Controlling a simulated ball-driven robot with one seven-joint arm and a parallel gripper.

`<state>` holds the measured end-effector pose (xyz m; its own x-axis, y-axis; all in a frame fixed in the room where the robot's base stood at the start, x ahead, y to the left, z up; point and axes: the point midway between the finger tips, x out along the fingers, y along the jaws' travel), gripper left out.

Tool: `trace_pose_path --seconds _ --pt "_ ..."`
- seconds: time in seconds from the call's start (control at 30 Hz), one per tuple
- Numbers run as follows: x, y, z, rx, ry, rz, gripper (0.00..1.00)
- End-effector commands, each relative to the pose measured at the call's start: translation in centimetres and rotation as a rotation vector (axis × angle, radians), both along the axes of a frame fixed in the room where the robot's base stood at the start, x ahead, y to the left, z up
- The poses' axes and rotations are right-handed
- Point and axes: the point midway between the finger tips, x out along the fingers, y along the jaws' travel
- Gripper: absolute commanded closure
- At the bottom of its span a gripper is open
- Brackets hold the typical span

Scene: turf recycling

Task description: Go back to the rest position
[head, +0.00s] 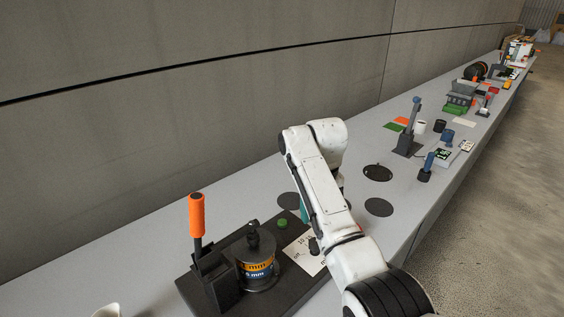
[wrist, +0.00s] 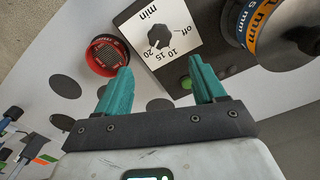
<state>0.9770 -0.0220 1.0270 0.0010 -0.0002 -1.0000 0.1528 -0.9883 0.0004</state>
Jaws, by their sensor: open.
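My gripper (wrist: 160,92) shows in the wrist view with two teal fingers spread apart and nothing between them. It points down over the bench beside a black device. In the head view my white arm covers most of the gripper; only a bit of teal shows at the arm's left edge. The device's white timer panel (wrist: 158,35) with a black knob lies just ahead of the fingers in the wrist view. A green button (head: 282,223) is on the device's black base.
The device has an orange-handled lever (head: 197,215) and a cylinder with orange and blue bands (head: 257,268). The grey bench (head: 365,145) has several dark round spots. A wall runs behind.

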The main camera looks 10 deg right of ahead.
Motion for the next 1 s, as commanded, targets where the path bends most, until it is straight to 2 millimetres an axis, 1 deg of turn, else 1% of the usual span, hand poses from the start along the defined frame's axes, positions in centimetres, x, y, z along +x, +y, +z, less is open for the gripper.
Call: trace_pose_path --seconds 0.07,0.17,0.27,0.3,0.37,0.4,0.47,0.5,0.57,0.6,0.67,0.7,0.77,0.83,0.9,1.0 --pt "-0.2 0.0 -0.5 0.001 -0.002 0.0 0.31" --pt "-1.1 0.0 -2.2 0.006 -0.016 -0.003 0.31" --pt "-2.7 -0.1 -4.9 0.013 -0.048 -0.009 0.31" --pt "-3.6 -0.2 -6.1 0.017 -0.063 -0.013 0.31" --pt "-5.2 -0.3 -7.8 0.023 -0.09 -0.019 0.31" --pt "-6.2 -0.4 -8.8 0.028 -0.107 -0.024 0.31" --pt "-7.9 -0.5 -10.2 0.033 -0.133 -0.032 0.31" --pt "-9.1 -0.6 -11.0 0.035 -0.149 -0.037 0.31" --pt "-11.0 -0.8 -12.1 0.039 -0.175 -0.046 0.31" --pt "-12.3 -1.0 -12.7 0.042 -0.191 -0.052 0.31" --pt "-14.2 -1.3 -13.5 0.044 -0.216 -0.062 0.31" --pt "-15.6 -1.5 -13.9 0.045 -0.232 -0.068 0.31" --pt "-17.8 -1.8 -14.4 0.047 -0.257 -0.079 0.31" --pt "-20.4 -2.1 -14.7 0.048 -0.287 -0.09 0.31" --pt "-23.0 -2.5 -14.7 0.048 -0.316 -0.102 0.31" --pt "-26.3 -3.0 -14.3 0.047 -0.353 -0.116 0.31"
